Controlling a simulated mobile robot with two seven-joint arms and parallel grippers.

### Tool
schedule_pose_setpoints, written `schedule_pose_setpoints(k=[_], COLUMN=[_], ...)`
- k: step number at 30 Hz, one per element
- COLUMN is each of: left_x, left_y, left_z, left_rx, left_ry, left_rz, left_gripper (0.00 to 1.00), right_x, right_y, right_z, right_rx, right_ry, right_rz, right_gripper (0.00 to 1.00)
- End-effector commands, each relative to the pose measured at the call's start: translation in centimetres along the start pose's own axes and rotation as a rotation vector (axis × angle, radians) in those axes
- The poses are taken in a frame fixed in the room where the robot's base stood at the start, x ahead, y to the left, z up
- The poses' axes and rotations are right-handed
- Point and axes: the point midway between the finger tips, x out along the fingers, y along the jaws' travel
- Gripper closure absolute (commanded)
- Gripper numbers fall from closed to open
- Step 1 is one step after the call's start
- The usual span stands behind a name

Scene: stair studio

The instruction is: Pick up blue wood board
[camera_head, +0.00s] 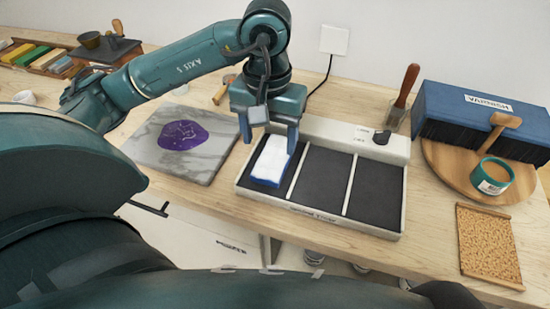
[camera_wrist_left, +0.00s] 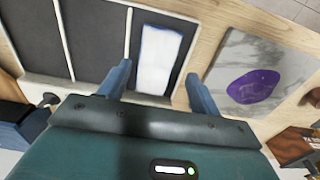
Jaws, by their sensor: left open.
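The blue wood board (camera_head: 270,162) is a small block with a white top and blue sides. It lies in the left compartment of a white tray (camera_head: 400,193) with dark compartments. My left gripper (camera_head: 270,138) is open just above the far end of the board, pointing down. In the left wrist view the board (camera_wrist_left: 158,60) lies between and beyond the two open fingers (camera_wrist_left: 160,88), with no visible contact. My right gripper is not in view.
A marble slab (camera_head: 150,150) with a purple patch (camera_head: 182,135) lies left of the tray. To the right are a large blue brush (camera_head: 470,112), a round wooden board (camera_head: 440,160) with a teal tin (camera_head: 491,176), and a cork-like panel (camera_head: 489,244). A wooden-handled tool (camera_head: 406,87) stands behind the tray.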

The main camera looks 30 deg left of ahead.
Motion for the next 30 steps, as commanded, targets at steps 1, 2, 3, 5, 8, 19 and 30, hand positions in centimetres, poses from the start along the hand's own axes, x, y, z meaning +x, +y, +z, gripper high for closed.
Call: schedule_pose_setpoints(k=[1,2,3,5,8,19,30], left_x=[0.4,0.6,0.7,1.1,2.2,6.0,6.0], left_y=[0.0,0.0,0.0,0.0,0.1,0.3,0.3], left_z=[0.0,0.0,0.0,-0.1,-0.4,-1.0,-1.0], left_rx=[0.0,0.0,0.001,0.001,-0.001,0.0,0.0], left_ry=[-0.001,-0.001,0.0,-0.001,-0.005,0.001,0.001], left_rz=[-0.001,-0.001,-0.001,-0.001,-0.002,-0.001,0.0], left_gripper=[0.36,0.36,0.36,0.36,0.36,0.36,0.54], right_x=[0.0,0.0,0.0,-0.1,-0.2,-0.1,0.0], right_y=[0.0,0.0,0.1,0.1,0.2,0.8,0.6], right_z=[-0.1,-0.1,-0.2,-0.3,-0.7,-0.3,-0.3], right_rx=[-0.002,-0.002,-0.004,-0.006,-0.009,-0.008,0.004], right_ry=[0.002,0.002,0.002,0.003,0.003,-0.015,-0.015], right_rz=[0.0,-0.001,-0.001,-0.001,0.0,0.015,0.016], right_gripper=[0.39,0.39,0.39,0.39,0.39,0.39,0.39])
